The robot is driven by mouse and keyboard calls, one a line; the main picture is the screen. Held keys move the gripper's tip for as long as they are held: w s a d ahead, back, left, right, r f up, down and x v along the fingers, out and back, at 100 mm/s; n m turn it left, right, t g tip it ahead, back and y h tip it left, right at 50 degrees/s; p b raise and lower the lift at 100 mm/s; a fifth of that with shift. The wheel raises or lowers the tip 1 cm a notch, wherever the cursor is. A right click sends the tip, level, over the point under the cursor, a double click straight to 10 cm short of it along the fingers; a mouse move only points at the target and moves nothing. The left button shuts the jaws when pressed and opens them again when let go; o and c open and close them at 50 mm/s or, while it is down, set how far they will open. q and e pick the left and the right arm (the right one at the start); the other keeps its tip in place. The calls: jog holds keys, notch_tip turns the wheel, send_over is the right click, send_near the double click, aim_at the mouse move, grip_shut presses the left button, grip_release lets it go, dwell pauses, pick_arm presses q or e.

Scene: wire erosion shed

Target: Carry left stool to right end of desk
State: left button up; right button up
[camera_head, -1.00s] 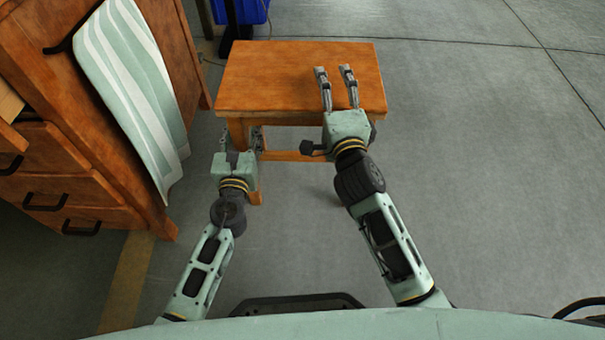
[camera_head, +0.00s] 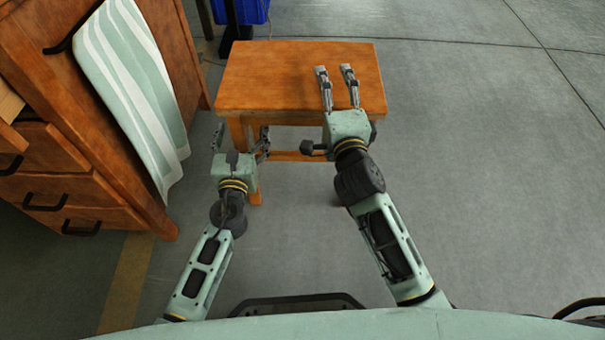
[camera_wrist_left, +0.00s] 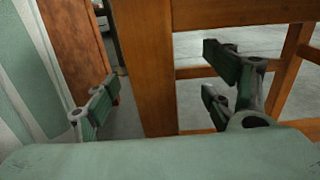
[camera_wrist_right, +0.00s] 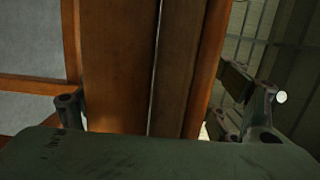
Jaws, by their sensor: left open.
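A wooden stool (camera_head: 285,85) with a flat orange-brown seat stands upright in front of me in the head view. My left gripper (camera_head: 240,138) is open at its left front leg. In the left wrist view that leg (camera_wrist_left: 146,70) stands between the spread fingers, and I see no grip on it. My right gripper (camera_head: 337,88) is at the right part of the seat's front edge, with finger parts over the seat top. In the right wrist view wood (camera_wrist_right: 120,70) fills the space between the fingers. I cannot tell whether they press on it.
A wooden desk (camera_head: 105,195) with drawers stands close on the left, a striped green-white cloth (camera_head: 130,95) hanging over it. A blue bin (camera_head: 240,10) and a dark stand are behind the stool. The grey floor (camera_head: 490,170) to the right is clear.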

jog(key=shift+r, duration=0.2)
jog(key=o, duration=0.5)
pick_arm(q)
jog(key=s, duration=1.2)
jog(key=shift+a, duration=0.4)
pick_arm(e)
jog(key=shift+o, duration=0.2)
jog(key=shift+f, duration=0.1)
jog(key=s+d, duration=0.1)
jog(key=s, duration=1.1)
